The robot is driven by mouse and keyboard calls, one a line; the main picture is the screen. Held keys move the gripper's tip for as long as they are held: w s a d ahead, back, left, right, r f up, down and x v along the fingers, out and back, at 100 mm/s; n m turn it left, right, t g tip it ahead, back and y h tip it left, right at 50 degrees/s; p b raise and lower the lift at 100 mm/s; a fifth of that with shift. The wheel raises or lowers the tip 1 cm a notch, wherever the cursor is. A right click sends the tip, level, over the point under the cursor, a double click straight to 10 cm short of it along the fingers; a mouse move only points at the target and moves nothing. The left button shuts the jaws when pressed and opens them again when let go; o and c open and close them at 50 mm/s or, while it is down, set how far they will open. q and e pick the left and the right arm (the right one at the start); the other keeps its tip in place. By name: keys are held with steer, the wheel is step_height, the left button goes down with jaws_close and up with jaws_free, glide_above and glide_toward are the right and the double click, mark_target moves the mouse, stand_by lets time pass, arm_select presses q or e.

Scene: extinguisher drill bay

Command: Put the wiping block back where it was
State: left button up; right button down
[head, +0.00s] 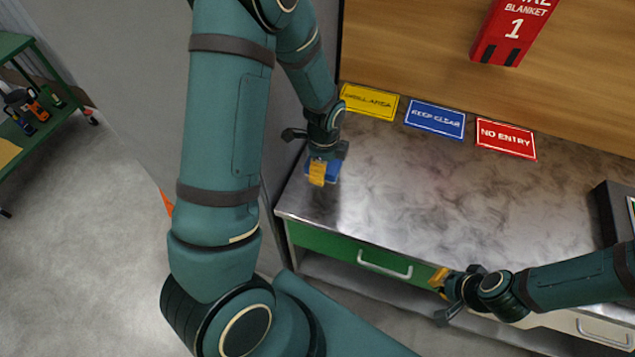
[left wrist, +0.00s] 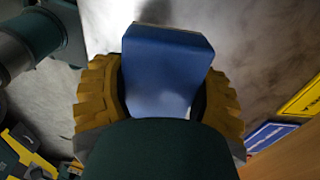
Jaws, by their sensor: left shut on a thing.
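The wiping block (left wrist: 165,70) is blue with a paler edge, held between the yellow fingers of my left gripper (left wrist: 160,105). In the head view my left gripper (head: 322,172) is over the left end of the metal bench top (head: 420,190), with a bit of the blue block showing beside a yellow finger. I cannot tell whether the block touches the bench top. My right gripper (head: 440,282) is in front of the bench by the green drawer (head: 335,248); its finger opening is not clear.
Yellow (head: 369,102), blue (head: 435,119) and red (head: 506,139) signs lie along the back of the bench. A red fire blanket box (head: 514,30) hangs on the wood wall. A dark box (head: 612,212) stands at the right. The bench middle is clear.

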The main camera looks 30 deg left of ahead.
mark_target(323, 187)
arm_select(q)
step_height(323, 187, down, 8)
steer(key=shift+w+r, duration=0.1)
steer(key=shift+r, duration=0.05)
stand_by(0.3)
steer(key=shift+b, duration=0.4)
steer(key=o, duration=1.3)
